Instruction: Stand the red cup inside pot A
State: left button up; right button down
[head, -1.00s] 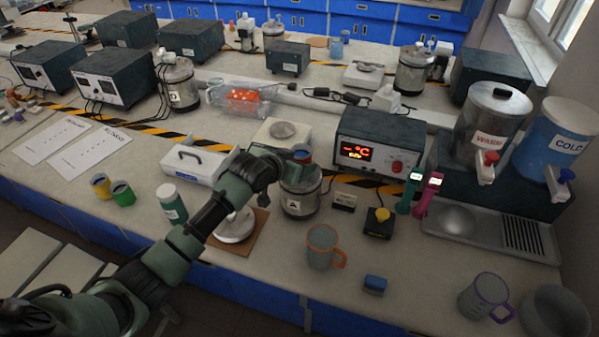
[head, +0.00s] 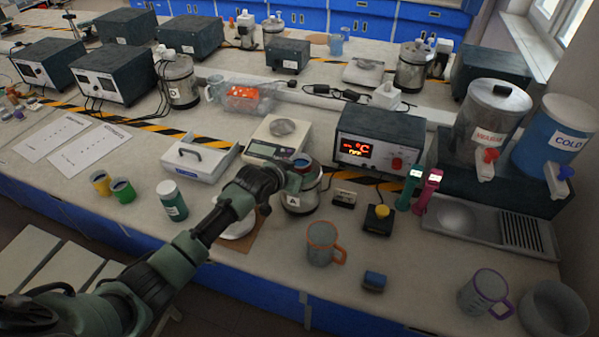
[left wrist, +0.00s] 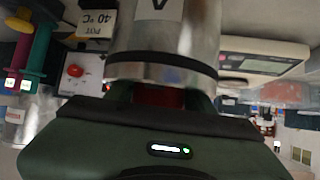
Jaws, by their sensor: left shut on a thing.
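Pot A (head: 299,203) is a metal pot with a dark rim and a white A label, standing upright on the bench. It fills the top of the left wrist view (left wrist: 165,38), upside down there. My left gripper (head: 291,180) is at the pot's mouth, shut on the red cup (head: 302,161). In the head view the cup's rim and bluish inside show above the pot. In the left wrist view a red strip of the cup (left wrist: 158,97) shows between the fingers, next to the pot's rim. The cup's lower part is hidden, so its depth is unclear. My right gripper is out of view.
Close around pot A are a scale (head: 270,150), a heater box (head: 375,150) with a lit display, a small sign (head: 344,198) and a yellow-button box (head: 379,218). A brown board (head: 250,240) lies left.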

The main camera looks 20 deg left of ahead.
pick_arm(q)
jog(key=shift+s+f, duration=0.15)
jog(key=shift+f, duration=0.15)
jog(key=o, duration=1.5)
jog(key=shift+f, duration=0.15)
jog(key=shift+r+p, duration=0.35)
jog(key=shift+r, duration=0.1)
jog(key=b+v, duration=0.1)
jog(key=v, duration=1.1)
jog(key=shift+r, duration=0.4)
